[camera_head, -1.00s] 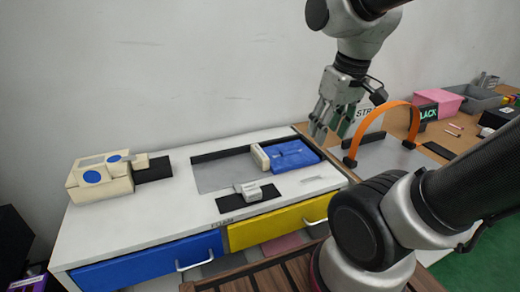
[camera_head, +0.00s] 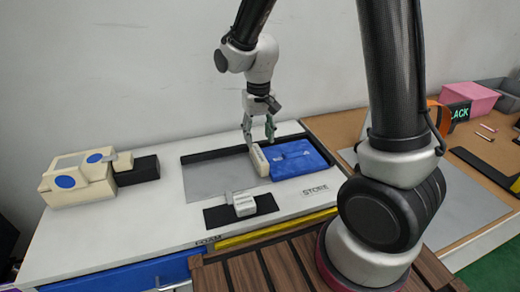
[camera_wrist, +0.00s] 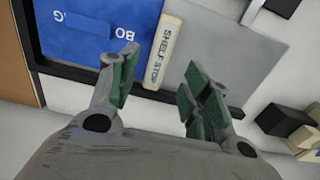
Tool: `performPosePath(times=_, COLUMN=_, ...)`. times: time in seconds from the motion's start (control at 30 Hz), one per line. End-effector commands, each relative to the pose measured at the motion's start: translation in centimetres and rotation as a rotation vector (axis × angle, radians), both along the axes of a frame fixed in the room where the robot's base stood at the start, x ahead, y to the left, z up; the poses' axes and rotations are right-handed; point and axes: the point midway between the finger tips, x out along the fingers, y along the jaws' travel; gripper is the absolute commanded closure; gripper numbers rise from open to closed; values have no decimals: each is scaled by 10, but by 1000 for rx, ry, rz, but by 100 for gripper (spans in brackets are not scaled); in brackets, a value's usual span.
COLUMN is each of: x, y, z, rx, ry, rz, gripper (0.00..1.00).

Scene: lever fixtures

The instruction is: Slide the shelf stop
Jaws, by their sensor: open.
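The shelf stop (camera_head: 259,160) is a cream bar standing at the left side of a blue box (camera_head: 296,159) on a grey recessed panel (camera_head: 215,178). In the wrist view the bar (camera_wrist: 161,52) shows its "SHELF STOP" label, with the blue box (camera_wrist: 85,35) touching or very near it on the left. My gripper (camera_head: 259,142) is over the far end of the bar. In the wrist view my gripper (camera_wrist: 165,85) is open, with green-padded fingers on either side of the bar's near end. I cannot tell whether they reach down around it.
A cream fixture with blue discs (camera_head: 75,180) stands on the left of the white bench. A light block (camera_head: 244,203) sits on a black strip in front of the panel. The grey panel left of the bar is clear. A dark rim edges the panel's back.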

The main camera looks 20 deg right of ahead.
Motion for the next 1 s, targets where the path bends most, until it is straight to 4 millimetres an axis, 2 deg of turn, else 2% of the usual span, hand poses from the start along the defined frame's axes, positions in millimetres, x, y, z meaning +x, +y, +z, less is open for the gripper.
performPosePath(times=0.2, x=-1, y=-1, z=-38, rx=-2, ry=4, rz=1, gripper=52)
performPosePath(times=0.33, x=-1, y=-1, z=-55, rx=-2, ry=4, rz=1, gripper=52)
performPosePath(times=0.5, x=-1, y=0, z=-65, rx=-1, ry=1, rz=2, gripper=52)
performPosePath(times=0.73, x=-1, y=0, z=-65, rx=0, ry=1, rz=2, gripper=52)
performPosePath(times=1.0, x=-1, y=0, z=-65, rx=0, ry=1, rz=2, gripper=100)
